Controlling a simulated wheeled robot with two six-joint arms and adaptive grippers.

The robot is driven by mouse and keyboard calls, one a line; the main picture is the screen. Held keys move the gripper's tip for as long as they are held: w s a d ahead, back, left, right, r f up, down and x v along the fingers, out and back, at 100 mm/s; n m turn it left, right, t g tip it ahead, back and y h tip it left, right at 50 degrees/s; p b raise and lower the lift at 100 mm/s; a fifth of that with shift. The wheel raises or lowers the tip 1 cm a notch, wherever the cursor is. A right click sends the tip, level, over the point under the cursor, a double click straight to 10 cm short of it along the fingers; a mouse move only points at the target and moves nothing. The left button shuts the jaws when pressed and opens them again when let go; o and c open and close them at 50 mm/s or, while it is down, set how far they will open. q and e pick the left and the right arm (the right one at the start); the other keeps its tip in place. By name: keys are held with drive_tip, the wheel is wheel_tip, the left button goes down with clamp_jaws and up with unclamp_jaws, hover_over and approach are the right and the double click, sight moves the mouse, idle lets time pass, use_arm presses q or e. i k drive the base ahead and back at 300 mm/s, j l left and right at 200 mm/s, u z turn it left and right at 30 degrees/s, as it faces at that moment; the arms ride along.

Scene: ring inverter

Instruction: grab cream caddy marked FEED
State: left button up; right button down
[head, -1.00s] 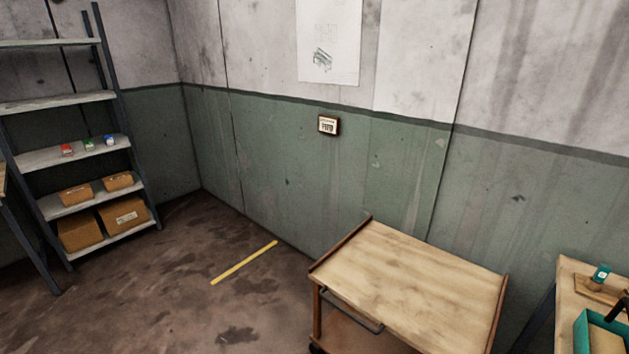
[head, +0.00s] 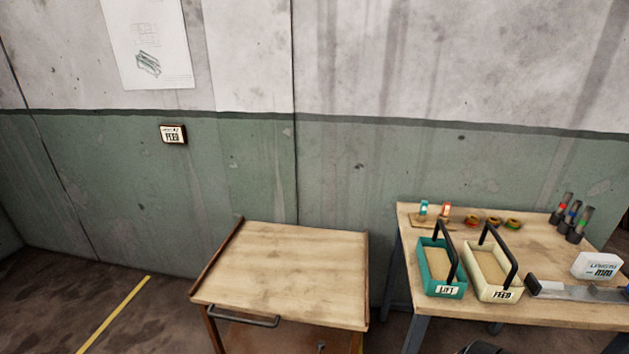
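The cream caddy (head: 494,273) stands upright on the workbench at the right, with a black handle over it and a white label reading FEED on its front. A teal caddy (head: 441,272) marked LIFT stands just to its left, also with a black handle. Both look empty inside, with a tan bottom. Neither of my grippers can be made out in the head view.
The workbench (head: 566,270) also holds small teal and orange items, several rings, dark cylinders, a white box (head: 597,266) and a grey tool. A wooden-topped cart (head: 285,272) stands left of it, its top bare. A FEED sign (head: 173,134) hangs on the wall.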

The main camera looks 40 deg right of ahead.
sight(493, 279)
drive_tip(key=z, duration=2.6)
